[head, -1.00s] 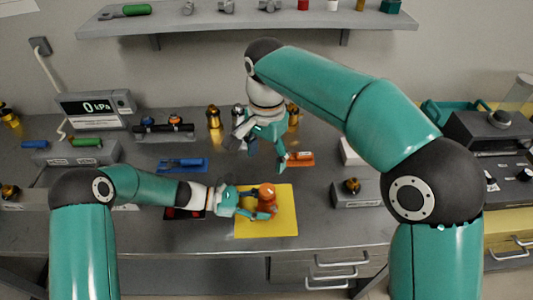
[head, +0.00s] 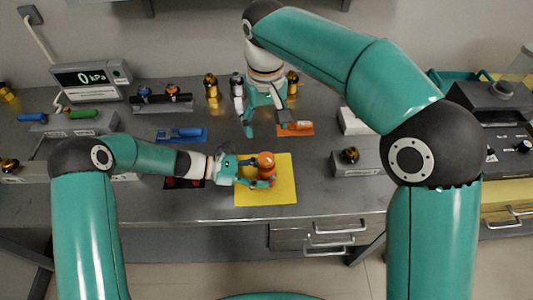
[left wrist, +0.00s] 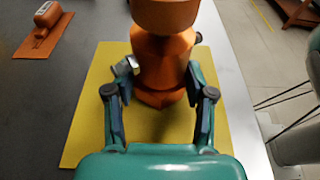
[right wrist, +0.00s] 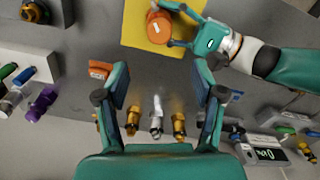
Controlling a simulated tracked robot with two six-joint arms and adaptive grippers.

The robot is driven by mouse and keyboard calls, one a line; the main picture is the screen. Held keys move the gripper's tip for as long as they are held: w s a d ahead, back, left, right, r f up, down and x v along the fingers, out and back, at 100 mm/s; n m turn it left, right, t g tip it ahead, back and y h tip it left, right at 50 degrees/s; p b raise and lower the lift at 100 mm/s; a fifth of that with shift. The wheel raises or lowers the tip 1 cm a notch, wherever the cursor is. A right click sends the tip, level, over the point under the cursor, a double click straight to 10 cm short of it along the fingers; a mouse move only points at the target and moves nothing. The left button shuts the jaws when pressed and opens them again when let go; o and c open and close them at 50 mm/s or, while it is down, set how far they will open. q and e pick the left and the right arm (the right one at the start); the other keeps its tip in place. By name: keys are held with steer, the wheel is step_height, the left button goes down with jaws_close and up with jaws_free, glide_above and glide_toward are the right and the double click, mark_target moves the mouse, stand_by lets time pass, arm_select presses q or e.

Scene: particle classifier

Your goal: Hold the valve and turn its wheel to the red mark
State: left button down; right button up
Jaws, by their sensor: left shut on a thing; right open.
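The orange valve (head: 266,161) stands upright on a yellow mat (head: 283,196) near the table's front edge. My left gripper (head: 262,177) is shut on the valve's body from the left. In the left wrist view its fingers (left wrist: 162,80) press both sides of the orange body (left wrist: 160,62), below the round wheel (left wrist: 165,12). In the right wrist view the wheel top (right wrist: 160,27) carries a pale mark; I cannot make out a red mark. My right gripper (head: 264,130) is open and empty, behind the valve. Its open fingers (right wrist: 160,85) also show in the right wrist view.
An orange tool (head: 296,128) lies behind the mat. Gold and silver fittings (head: 211,87) stand farther back, beside my right gripper. A blue tool (head: 182,134) lies left, and a pressure display (head: 92,79) reads 0 kPa. A grey block with a gold fitting (head: 349,155) stands right.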

mark_target(267, 157)
step_height(267, 157, down, 12)
steer(key=n, duration=0.6)
steer(key=shift+d, duration=0.1)
stand_by(0.4)
steer(key=c, duration=1.1)
steer(key=shift+m, duration=0.5)
steer(key=shift+c, duration=0.2)
steer(key=o, duration=1.1)
